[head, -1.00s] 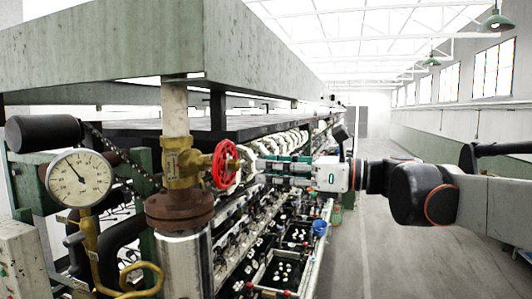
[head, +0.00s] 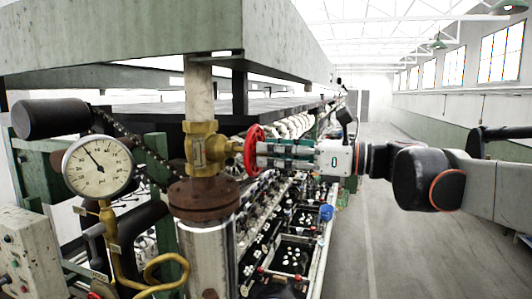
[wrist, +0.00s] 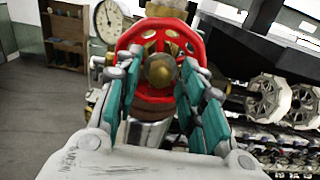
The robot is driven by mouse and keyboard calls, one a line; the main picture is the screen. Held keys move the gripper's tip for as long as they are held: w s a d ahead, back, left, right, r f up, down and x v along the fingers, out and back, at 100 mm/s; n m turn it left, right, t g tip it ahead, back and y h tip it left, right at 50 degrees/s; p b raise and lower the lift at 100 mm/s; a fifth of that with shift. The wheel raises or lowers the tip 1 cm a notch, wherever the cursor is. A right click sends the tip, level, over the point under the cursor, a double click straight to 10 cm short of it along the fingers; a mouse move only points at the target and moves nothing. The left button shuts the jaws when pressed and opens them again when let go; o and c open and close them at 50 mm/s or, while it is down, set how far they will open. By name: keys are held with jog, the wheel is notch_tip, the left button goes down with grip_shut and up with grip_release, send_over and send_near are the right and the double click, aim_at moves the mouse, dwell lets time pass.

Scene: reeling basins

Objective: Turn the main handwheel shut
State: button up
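The red handwheel (head: 252,137) sits on the stem of a brass valve (head: 203,150) on a vertical pipe. My gripper (head: 263,154) reaches in from the right, with its fingertips right at the wheel's face. In the wrist view the wheel (wrist: 165,31) is straight ahead, with its brass hub (wrist: 160,71) centred between the fingers. My gripper (wrist: 163,75) is open, with one finger on each side of the hub and overlapping the rim. Whether the fingers touch the wheel cannot be told. The wheel's lower part is partly hidden by the fingers.
A pressure gauge (head: 98,166) stands left of the valve, with a yellow pipe (head: 133,278) below. A rusty flange (head: 203,198) lies under the valve. The long reeling bench with basins runs back behind the wheel. The aisle floor (head: 385,235) on the right is clear.

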grip_shut()
jog(key=m, duration=1)
jog(key=shift+o, duration=0.3)
grip_release()
jog(key=shift+a, duration=0.1)
jog(key=shift+n+b, duration=0.4)
jog(key=shift+n, duration=4.6)
